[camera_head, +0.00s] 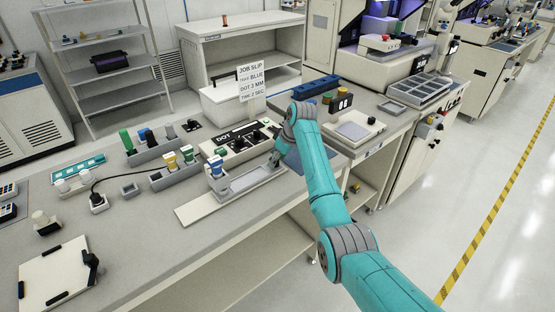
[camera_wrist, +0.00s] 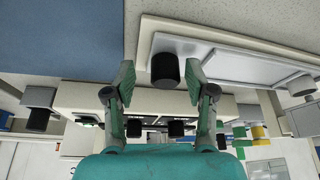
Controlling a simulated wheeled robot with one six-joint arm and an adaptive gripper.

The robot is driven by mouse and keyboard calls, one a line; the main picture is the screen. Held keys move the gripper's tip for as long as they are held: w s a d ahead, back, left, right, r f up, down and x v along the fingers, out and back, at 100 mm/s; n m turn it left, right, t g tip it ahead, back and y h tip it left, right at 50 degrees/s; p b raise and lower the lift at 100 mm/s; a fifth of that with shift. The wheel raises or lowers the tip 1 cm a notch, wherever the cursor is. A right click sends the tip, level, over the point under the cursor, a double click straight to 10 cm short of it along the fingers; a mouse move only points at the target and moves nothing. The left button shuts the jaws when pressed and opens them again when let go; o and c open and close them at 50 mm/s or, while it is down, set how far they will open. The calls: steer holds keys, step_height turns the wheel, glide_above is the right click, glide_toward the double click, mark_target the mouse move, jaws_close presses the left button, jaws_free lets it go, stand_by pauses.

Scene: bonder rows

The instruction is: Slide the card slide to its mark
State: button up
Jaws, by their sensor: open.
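The card slide (camera_head: 238,189) looks like a long pale plate with a grey rimmed tray, lying on the bench in the head view. It also shows in the wrist view (camera_wrist: 225,66) as a white and silver plate. A short black knob (camera_wrist: 166,72) stands at its end. My gripper (camera_wrist: 161,78) is open, with one finger on each side of the knob; the knob is nearer the right finger. I cannot tell whether either finger touches it. In the head view my gripper (camera_head: 276,160) is at the tray's right end, and the arm hides the knob. I cannot make out the mark.
A dot control box (camera_head: 234,152) with black knobs stands behind the slide. A blue-topped dispenser (camera_head: 216,168) stands at the tray's left end. A blue mat (camera_head: 296,158) lies right of the gripper. Bottle racks (camera_head: 170,178) are to the left. The bench front (camera_head: 140,260) is clear.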

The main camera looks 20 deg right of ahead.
steer(key=v, duration=1.2)
steer(key=shift+s+f, duration=0.1)
steer(key=shift+s, duration=0.05)
